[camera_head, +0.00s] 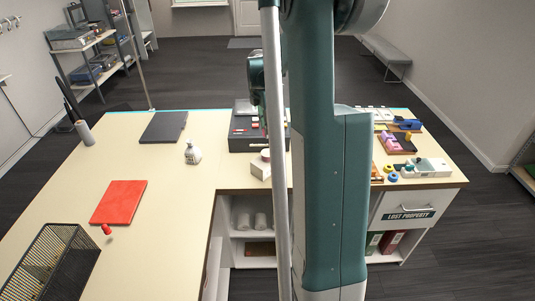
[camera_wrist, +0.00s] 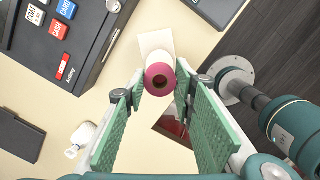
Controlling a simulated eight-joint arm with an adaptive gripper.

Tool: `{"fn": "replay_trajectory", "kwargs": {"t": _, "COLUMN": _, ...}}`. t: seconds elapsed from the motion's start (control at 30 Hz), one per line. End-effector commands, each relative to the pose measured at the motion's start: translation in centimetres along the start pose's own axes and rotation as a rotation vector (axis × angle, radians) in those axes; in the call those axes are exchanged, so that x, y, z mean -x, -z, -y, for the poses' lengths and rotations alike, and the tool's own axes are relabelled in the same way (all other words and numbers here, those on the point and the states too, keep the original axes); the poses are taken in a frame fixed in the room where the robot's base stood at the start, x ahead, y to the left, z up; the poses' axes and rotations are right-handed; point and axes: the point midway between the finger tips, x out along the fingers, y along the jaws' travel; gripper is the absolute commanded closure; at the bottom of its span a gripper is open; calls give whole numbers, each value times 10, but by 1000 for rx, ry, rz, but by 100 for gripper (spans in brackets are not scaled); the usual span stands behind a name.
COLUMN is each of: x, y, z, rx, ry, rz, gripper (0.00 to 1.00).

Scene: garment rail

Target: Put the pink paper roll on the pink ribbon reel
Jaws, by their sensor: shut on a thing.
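My gripper's fingertips are not clear there. I cannot make out the pink ribbon reel for certain in either view.
A white bag-like object (camera_head: 192,154) is to the left. Pink-purple pieces (camera_head: 390,142) and other small parts crowd the right end. My arm hides the middle.

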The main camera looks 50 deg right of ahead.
Motion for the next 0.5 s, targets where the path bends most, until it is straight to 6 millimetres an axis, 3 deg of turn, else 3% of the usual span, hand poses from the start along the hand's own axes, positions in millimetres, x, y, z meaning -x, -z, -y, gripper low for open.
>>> {"fn": "replay_trajectory", "kwargs": {"t": 0.23, "x": -8, "y": 1, "z": 0, "rx": 0, "ry": 0, "rz": 0, "gripper": 82}}
{"fn": "replay_trajectory", "kwargs": {"t": 0.5, "x": -42, "y": 5, "z": 0, "rx": 0, "ry": 0, "rz": 0, "gripper": 82}}
